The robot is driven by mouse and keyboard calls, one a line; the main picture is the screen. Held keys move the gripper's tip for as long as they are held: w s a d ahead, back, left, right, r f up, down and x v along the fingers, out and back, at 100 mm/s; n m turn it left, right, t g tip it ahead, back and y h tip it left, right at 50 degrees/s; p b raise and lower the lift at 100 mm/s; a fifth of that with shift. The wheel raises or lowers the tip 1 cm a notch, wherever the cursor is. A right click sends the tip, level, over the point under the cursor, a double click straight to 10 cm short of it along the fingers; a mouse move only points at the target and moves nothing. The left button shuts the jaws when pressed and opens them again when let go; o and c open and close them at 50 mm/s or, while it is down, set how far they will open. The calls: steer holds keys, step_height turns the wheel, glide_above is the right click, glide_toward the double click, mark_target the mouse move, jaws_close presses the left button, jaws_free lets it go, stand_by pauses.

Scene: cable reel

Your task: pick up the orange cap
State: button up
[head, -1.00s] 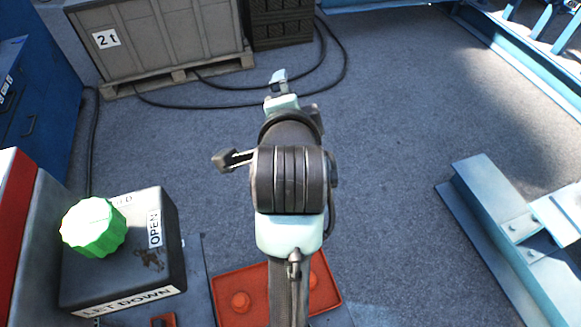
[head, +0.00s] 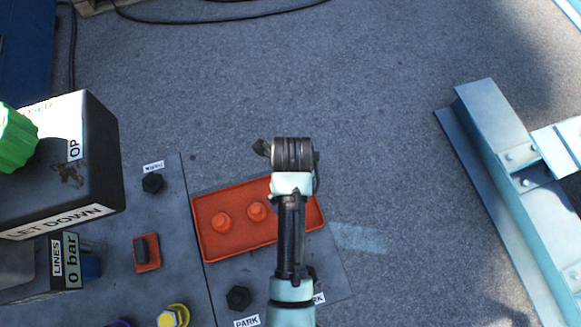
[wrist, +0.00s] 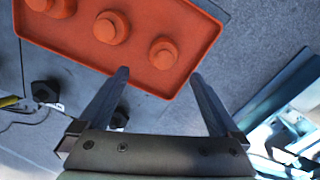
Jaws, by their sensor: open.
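Orange caps sit in a shallow orange tray (head: 214,252). The head view shows a left cap (head: 221,222) and a middle cap (head: 257,211); my arm covers part of the tray's right side. The wrist view shows three caps: one at the upper left edge (wrist: 52,5), a middle one (wrist: 110,27) and a right one (wrist: 163,53). My gripper (wrist: 160,76) is open and empty, its fingertips over the tray's near edge in that view, with the right cap lying beyond the gap between them. The fingers are hidden in the head view.
A grey panel (head: 165,215) left of the tray carries black bolts (head: 238,298), an orange square fitting (head: 146,266) and a yellow-ringed piece (head: 173,316). A black box (head: 100,160) with a green knob (head: 14,140) stands at left. Pale blue beams (head: 500,150) lie at right.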

steer(key=f, duration=0.2)
steer(key=f+b, duration=0.1)
steer(key=f, duration=0.1)
steer(key=w+f, duration=0.1)
steer(key=f, duration=0.1)
steer(key=shift+a+f, duration=0.1)
steer(key=shift+f, duration=0.2)
jaws_close()
